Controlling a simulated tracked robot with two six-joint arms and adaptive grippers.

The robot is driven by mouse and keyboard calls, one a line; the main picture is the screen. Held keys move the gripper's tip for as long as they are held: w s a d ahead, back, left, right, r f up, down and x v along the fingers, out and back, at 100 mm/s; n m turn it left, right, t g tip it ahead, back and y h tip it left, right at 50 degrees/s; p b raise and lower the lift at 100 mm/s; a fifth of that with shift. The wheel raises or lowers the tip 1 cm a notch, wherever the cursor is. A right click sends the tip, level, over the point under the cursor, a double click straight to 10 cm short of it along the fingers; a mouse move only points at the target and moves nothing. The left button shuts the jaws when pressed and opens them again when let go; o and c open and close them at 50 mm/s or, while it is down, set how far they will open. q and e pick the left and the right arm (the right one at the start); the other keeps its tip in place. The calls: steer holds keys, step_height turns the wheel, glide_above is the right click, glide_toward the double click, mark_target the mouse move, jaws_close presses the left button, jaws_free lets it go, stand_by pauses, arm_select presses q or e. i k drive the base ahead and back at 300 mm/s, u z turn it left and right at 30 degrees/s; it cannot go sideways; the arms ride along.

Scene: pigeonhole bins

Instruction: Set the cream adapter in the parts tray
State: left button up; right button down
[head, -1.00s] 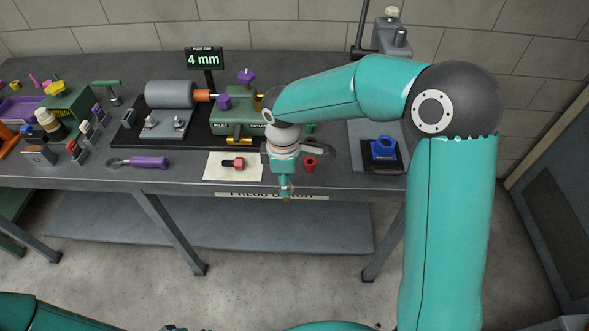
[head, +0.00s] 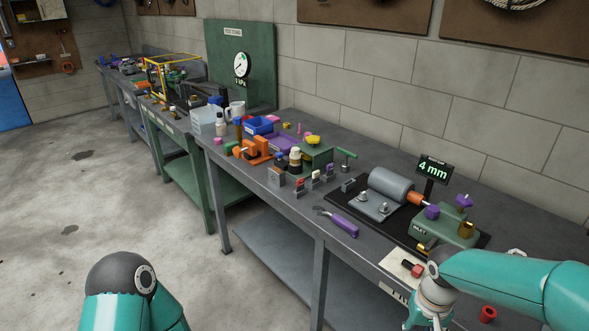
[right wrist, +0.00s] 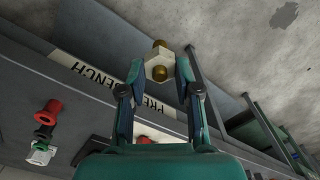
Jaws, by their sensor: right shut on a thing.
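The cream adapter (right wrist: 155,71), a pale hex body with brass ends, is between the fingertips of my right gripper (right wrist: 160,73), which is shut on it. In the right wrist view it hangs off the front edge of the bench, beside the bench label. In the head view my right wrist is at the lower right and the adapter cannot be made out.
A purple-handled tool (head: 343,224) lies near the front edge. A grey motor (head: 390,187) stands behind it. The floor at left is clear.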

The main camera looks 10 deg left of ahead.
mark_target(286, 147)
steer(key=u, duration=0.45)
steer(key=k, duration=0.95)
steer(key=u, duration=0.8)
steer(key=i, duration=0.85)
steer(key=u, duration=0.55)
steer(key=i, duration=2.35)
steer(key=z, duration=1.2)
steer(key=i, duration=1.1)
steer(key=z, duration=0.7)
steer(key=k, duration=0.8)
steer(key=z, duration=0.2)
